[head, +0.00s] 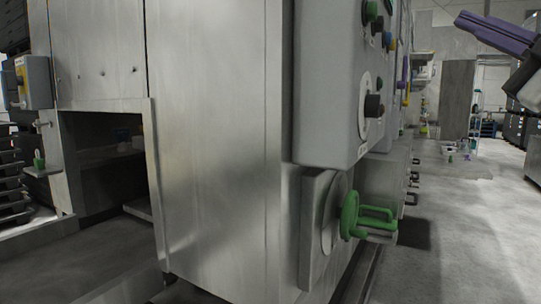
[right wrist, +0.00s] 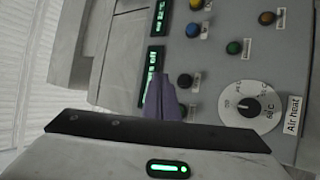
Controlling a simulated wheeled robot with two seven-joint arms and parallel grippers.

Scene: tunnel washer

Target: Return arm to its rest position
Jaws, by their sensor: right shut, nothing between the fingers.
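My right gripper (head: 468,21) is at the upper right of the head view, with purple fingers pointing left and the dark wrist behind them. Its fingers are shut together and hold nothing. They are in free air in that view, apart from the machine. In the right wrist view the shut purple fingers (right wrist: 163,92) show in front of a grey control panel (right wrist: 225,70). My left gripper is in neither view.
A steel washer body (head: 215,140) fills the middle. A grey control box (head: 325,85) juts from it, above a green valve handle (head: 350,214). The panel's Air heat dial (right wrist: 248,105) shows in the wrist view. Open floor (head: 465,240) lies at right.

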